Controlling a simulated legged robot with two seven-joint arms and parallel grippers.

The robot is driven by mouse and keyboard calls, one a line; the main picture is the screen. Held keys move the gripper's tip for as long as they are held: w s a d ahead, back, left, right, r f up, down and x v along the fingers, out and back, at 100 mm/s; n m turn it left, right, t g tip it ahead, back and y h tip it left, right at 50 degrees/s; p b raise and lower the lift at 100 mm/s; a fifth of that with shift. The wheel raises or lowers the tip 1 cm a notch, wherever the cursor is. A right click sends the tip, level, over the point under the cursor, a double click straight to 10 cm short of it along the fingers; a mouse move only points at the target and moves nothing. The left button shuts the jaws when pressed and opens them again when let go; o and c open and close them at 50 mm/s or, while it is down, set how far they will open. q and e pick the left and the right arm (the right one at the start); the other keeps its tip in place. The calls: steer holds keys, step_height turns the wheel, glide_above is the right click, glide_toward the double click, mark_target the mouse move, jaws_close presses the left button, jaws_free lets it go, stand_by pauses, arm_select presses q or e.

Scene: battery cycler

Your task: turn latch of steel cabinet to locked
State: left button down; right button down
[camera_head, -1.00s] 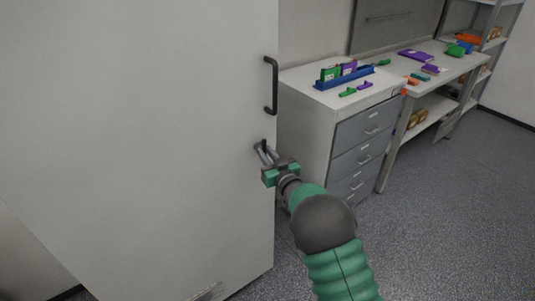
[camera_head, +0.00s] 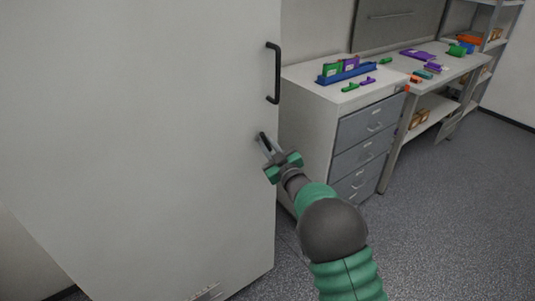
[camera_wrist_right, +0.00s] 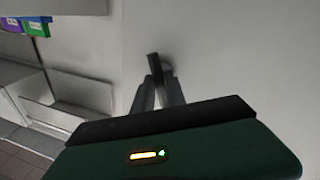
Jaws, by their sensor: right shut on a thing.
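The steel cabinet (camera_head: 140,130) is a tall pale grey body filling the left of the head view, with a black bar handle (camera_head: 273,72) near its right edge. Below the handle is the small dark latch (camera_head: 263,138), tilted with its top to the left. My right gripper (camera_head: 268,147) is shut on the latch at the cabinet face. In the right wrist view the latch (camera_wrist_right: 153,65) stands up between the two grey fingertips (camera_wrist_right: 157,85), leaning slightly. Its lower part is hidden by the fingers. My left gripper is not in view.
A grey drawer unit (camera_head: 362,130) stands just right of the cabinet, with a blue tray (camera_head: 345,74) and small green and purple pieces on top. A workbench (camera_head: 448,72) and shelving (camera_head: 490,45) are behind it. The speckled floor at right is clear.

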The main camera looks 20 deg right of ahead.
steer(key=n+y+b, duration=0.1)
steer(key=n+b, duration=0.5)
steer(key=n, duration=0.1)
steer(key=f+n+y+b, duration=0.1)
steer(key=n+b, duration=0.2)
steer(key=b, duration=0.1)
steer(key=shift+n+t+y, duration=0.3)
steer(key=shift+d+r+n+y+b, duration=0.1)
steer(key=shift+n+y+b, duration=0.25)
steer(key=shift+n+b, duration=0.75)
steer(key=shift+r+n+y+b, duration=0.1)
steer(key=shift+n+y+b, duration=0.25)
steer(key=shift+n+b, duration=0.75)
steer(key=shift+n+p, duration=0.3)
steer(key=shift+n, duration=0.1)
steer(key=shift+f, duration=0.1)
steer(key=c, duration=1.4)
jaws_free()
steer(key=shift+w, duration=0.1)
